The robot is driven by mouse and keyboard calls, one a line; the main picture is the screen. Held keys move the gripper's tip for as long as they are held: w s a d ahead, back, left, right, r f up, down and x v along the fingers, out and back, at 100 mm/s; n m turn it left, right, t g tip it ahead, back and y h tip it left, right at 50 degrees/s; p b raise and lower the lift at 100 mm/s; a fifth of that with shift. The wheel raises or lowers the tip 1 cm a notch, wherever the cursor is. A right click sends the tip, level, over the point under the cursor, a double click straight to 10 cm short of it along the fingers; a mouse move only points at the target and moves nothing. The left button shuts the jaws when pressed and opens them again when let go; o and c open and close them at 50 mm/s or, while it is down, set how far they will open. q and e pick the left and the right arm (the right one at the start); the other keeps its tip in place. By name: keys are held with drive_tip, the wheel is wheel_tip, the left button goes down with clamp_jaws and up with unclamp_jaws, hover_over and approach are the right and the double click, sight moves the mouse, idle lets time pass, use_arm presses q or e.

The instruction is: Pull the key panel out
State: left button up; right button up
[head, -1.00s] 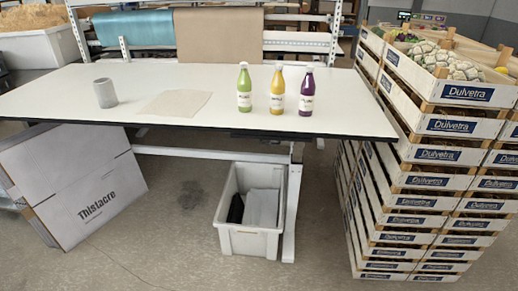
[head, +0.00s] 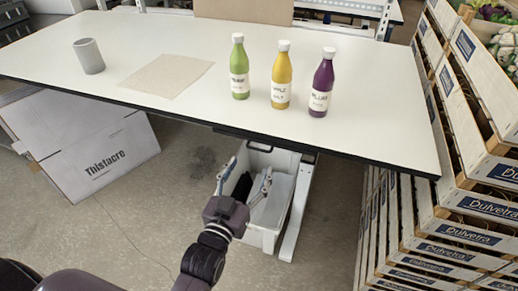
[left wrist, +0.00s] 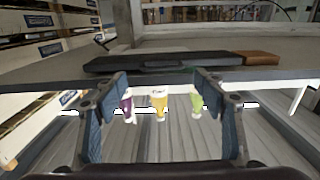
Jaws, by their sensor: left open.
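The key panel is a dark, flat, wide piece under the front edge of the table. In the head view only a thin dark strip of the key panel (head: 262,146) shows below the edge. In the left wrist view, which looks upside down, the key panel (left wrist: 165,63) spans the middle, with a small recess or lip at its centre. My left gripper (head: 248,174) is below and in front of it, open and empty. Its two fingers (left wrist: 160,82) stand wide apart, apparently short of the panel. My right gripper is in neither view.
The white table (head: 200,50) carries a green bottle (head: 239,70), a yellow bottle (head: 281,78), a purple bottle (head: 321,85) and a grey cup (head: 89,56). A white bin (head: 265,238) stands under it. Stacked crates (head: 460,232) rise at right.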

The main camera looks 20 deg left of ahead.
sight(259, 150)
use_arm(q)
drive_tip(key=shift+w+r+b, duration=0.2)
drive_tip(key=shift+w+b, duration=1.2)
drive_tip(key=shift+w, duration=2.4)
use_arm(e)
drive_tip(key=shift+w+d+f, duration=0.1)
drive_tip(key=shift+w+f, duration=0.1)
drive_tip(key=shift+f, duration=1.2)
use_arm(q)
drive_tip(key=shift+d, duration=0.1)
